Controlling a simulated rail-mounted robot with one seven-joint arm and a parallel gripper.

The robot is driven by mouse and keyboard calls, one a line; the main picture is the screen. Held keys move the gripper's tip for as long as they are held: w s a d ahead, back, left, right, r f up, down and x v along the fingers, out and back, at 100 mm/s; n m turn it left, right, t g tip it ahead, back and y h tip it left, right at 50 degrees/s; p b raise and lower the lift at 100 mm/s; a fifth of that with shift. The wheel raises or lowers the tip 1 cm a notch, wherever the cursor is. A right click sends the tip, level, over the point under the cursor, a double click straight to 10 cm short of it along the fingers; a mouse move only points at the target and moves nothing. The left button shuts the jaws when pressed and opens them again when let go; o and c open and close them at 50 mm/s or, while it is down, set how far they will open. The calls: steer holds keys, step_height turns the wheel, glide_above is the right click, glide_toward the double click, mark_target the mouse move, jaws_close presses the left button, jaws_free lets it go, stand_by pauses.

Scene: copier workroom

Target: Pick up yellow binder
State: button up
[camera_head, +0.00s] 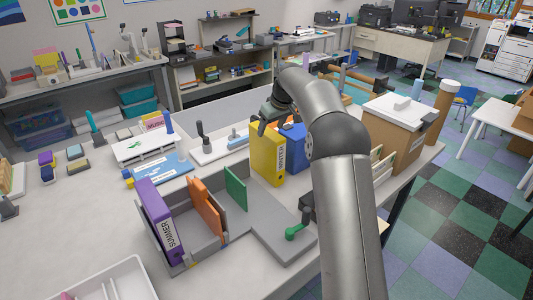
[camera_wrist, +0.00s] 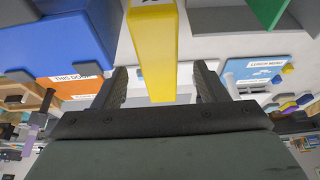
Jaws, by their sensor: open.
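The yellow binder (camera_head: 268,157), labelled WINTER, stands upright on the worktable near the middle of the head view, next to a blue binder (camera_head: 292,146). My gripper (camera_head: 264,122) is over the top of the yellow binder, partly hidden by my arm. In the wrist view, my gripper (camera_wrist: 160,72) is open, one finger to each side of the yellow binder (camera_wrist: 152,50). Gaps show on both sides between fingers and binder. I cannot tell how deep the fingers reach along it.
A purple SUMMER binder (camera_head: 157,220) stands in a grey sorter with an orange divider (camera_head: 208,207) and a green divider (camera_head: 236,186). A green-handled lever (camera_head: 297,231) is at its right. A cardboard box (camera_head: 398,140) stands to the right of my arm.

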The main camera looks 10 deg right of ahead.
mark_target(268, 132)
steer(key=x, duration=0.1)
steer(key=p+x, duration=0.1)
steer(key=x, duration=0.1)
steer(key=p+x, duration=0.1)
steer(key=x, duration=0.1)
steer(key=shift+w+a+f, duration=0.1)
steer(key=shift+w+a, duration=0.05)
steer(key=shift+w, duration=0.25)
steer(key=shift+w+f, duration=0.15)
steer(key=shift+f, duration=0.25)
steer(key=shift+f, duration=0.25)
steer(key=shift+r, duration=0.1)
jaws_close()
